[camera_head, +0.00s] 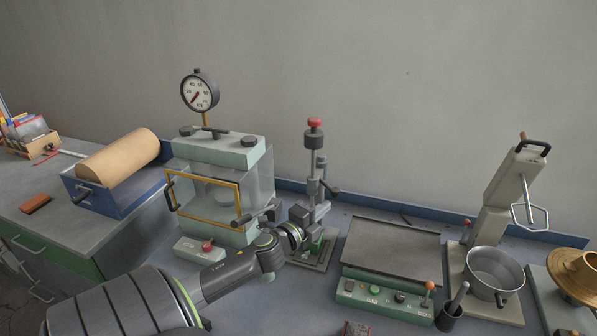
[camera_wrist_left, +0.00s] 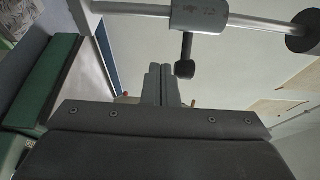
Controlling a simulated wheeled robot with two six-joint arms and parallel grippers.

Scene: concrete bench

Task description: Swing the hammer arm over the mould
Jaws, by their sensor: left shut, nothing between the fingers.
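The hammer stand (camera_head: 312,165) is at mid-bench, an upright rod with a red knob and dark weight on top. The hammer arm (camera_head: 318,190) is a grey collar and bracket on it with a black handle (camera_head: 333,187) to the right. In the left wrist view the rod runs across the top through the grey collar (camera_wrist_left: 199,15), and a short black handle (camera_wrist_left: 185,68) hangs from it. My left gripper (camera_head: 307,224) is shut and empty at the stand's lower part; its fingertips (camera_wrist_left: 160,75) are just short of the handle, apart from it. I cannot make out the mould behind my gripper.
A pale green press (camera_head: 225,150) with a gauge and yellow-framed guard stands close left. A green control box (camera_head: 385,297) with a flat grey plate (camera_head: 390,250) is on the right.

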